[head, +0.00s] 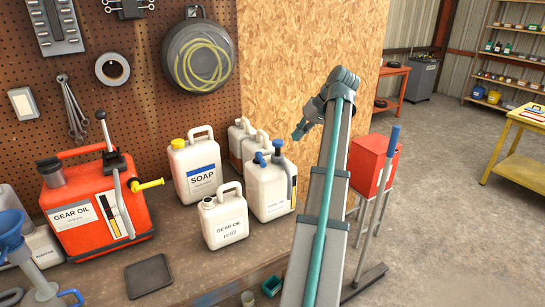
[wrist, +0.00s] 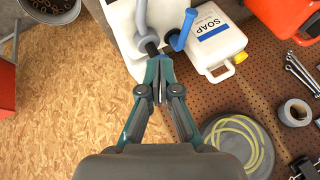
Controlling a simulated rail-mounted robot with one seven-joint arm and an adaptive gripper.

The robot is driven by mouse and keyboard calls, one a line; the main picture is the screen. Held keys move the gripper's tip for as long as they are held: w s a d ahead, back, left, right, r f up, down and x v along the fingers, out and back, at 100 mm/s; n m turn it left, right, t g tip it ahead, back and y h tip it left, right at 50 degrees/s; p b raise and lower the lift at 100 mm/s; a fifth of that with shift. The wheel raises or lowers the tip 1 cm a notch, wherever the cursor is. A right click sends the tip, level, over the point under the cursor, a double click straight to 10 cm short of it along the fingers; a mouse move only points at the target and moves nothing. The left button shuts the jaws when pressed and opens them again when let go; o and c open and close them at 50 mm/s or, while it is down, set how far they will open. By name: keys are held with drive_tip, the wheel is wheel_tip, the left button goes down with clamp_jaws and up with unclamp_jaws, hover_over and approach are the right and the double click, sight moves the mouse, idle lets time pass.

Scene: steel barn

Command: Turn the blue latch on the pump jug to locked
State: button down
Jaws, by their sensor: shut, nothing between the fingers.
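The white pump jug (head: 266,190) stands on the bench with a blue and dark pump head on top and a grey spout on its right side. The blue latch (head: 260,158) sticks out on the pump head's left side. In the wrist view the blue latch (wrist: 182,30) lies just ahead and right of my fingertips, beside a dark collar. The jug's white body (wrist: 125,30) is partly hidden there. My gripper (head: 298,134) is shut and empty, above and right of the jug. In the wrist view my gripper (wrist: 160,66) points toward the pump head, apparently apart from the latch.
A soap jug (head: 195,170), a gear oil refill jug (head: 225,222) and another white jug (head: 238,135) crowd the pump jug. A red gear oil can (head: 90,205) stands at left. A pegboard (head: 140,100) with hanging pan is behind. A red box (head: 374,165) stands at right.

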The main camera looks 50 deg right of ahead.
sight(261, 161)
idle(0.3)
drive_tip(key=p+x, duration=0.3)
drive_tip(key=x, duration=0.7)
drive_tip(key=shift+w+a, duration=0.1)
drive_tip(key=shift+w+a+f+p, duration=0.2)
drive_tip(key=shift+w+a+p, duration=0.4)
drive_tip(key=shift+w+a, duration=0.5)
drive_tip(key=shift+w+a+f, duration=0.2)
drive_tip(key=shift+a, duration=0.1)
drive_tip(key=shift+s, duration=0.15)
